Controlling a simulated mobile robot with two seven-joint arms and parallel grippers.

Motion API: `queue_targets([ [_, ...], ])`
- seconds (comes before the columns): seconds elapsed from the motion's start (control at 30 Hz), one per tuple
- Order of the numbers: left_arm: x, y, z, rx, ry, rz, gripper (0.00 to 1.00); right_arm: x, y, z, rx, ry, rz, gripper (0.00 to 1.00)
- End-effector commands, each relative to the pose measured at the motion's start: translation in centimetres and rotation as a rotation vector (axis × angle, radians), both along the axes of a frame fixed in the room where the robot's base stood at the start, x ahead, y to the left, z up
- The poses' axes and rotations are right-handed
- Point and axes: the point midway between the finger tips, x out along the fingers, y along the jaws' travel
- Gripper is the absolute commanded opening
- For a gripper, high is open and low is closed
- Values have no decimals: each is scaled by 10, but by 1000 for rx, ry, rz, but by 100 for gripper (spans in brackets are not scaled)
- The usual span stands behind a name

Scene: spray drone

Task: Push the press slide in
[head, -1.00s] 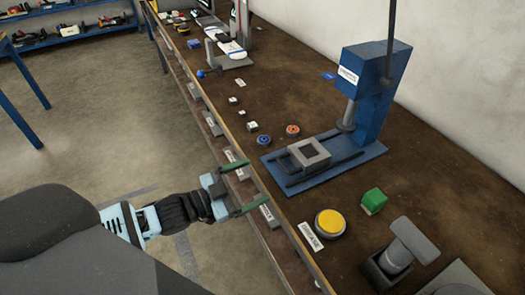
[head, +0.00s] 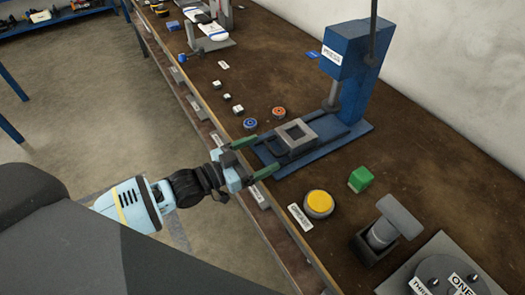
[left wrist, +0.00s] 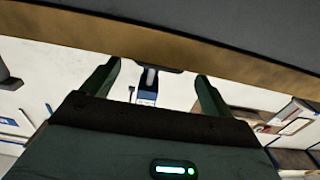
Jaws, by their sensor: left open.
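The press slide (head: 303,146) is a grey square block with a square recess, on dark rails on the blue base of the press (head: 347,65). It sits in front of the column, toward the bench's front edge and clear of the ram (head: 333,97). My left gripper (head: 255,158) is open and empty, its green fingers spread at the front end of the base. The fingertips overlap that end in the picture; I cannot tell if they touch. In the left wrist view the two fingers (left wrist: 155,85) stand apart, with the blue press (left wrist: 147,98) small between them.
A yellow button (head: 319,203), a green cube (head: 360,179) and a grey lever device (head: 385,230) stand to the right of the slide. Blue and red buttons (head: 279,112) are to the left. The bench's front edge runs beneath my left gripper.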

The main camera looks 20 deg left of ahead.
Motion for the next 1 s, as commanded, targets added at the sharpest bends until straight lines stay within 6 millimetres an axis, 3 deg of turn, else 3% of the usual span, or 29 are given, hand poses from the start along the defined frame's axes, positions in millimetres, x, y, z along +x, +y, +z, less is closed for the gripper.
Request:
queue_targets([
  [0.17, 11, -9, 0, -1, -1, 0, 87, 6, 0, 2, 0, -12, 0, 49],
  [0.47, 12, -10, 0, 0, 0, 0, 87, 9, 0, 3, 1, -19, 1, 49],
  [0.93, 12, -9, 0, 1, -1, 0, 26, 2, 0, 2, 0, -6, 0, 49],
  [1.0, 12, -9, 0, 1, -1, 0, 24, 1, 0, 2, 0, -3, 1, 49],
])
